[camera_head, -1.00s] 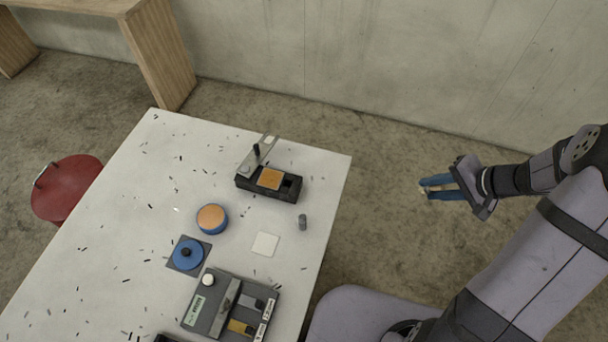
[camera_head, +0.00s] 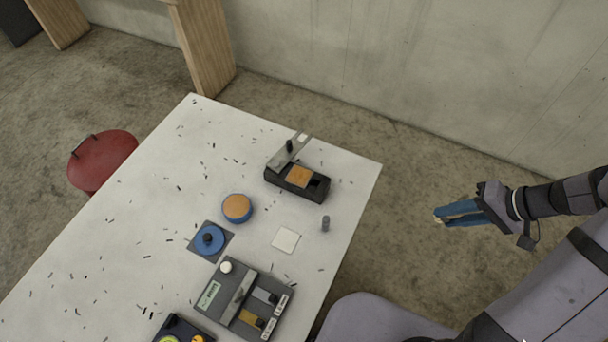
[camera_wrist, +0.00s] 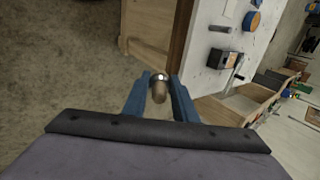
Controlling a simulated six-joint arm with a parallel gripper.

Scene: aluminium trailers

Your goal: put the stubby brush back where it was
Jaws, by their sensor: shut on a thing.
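My gripper (camera_head: 446,214) is off the right side of the white table (camera_head: 345,180), above the floor. Its blue fingers are shut on the stubby brush (camera_wrist: 159,90), which shows in the wrist view as a short tan-brown piece with a bright metal band between the fingertips. In the head view the fingers hide nearly all of the brush. A bare white square pad (camera_head: 286,240) and a small upright grey cylinder (camera_head: 326,223) stand near the table's right edge. I cannot tell from these frames where the brush was before.
On the table are a black device with a raised lever (camera_head: 318,187), an orange-topped blue tub (camera_head: 237,208), a blue knobbed disc (camera_head: 210,240) and a grey boxy device (camera_head: 245,300). Dark scraps litter the tabletop. A red stool (camera_head: 103,158) stands at left. A wall is behind.

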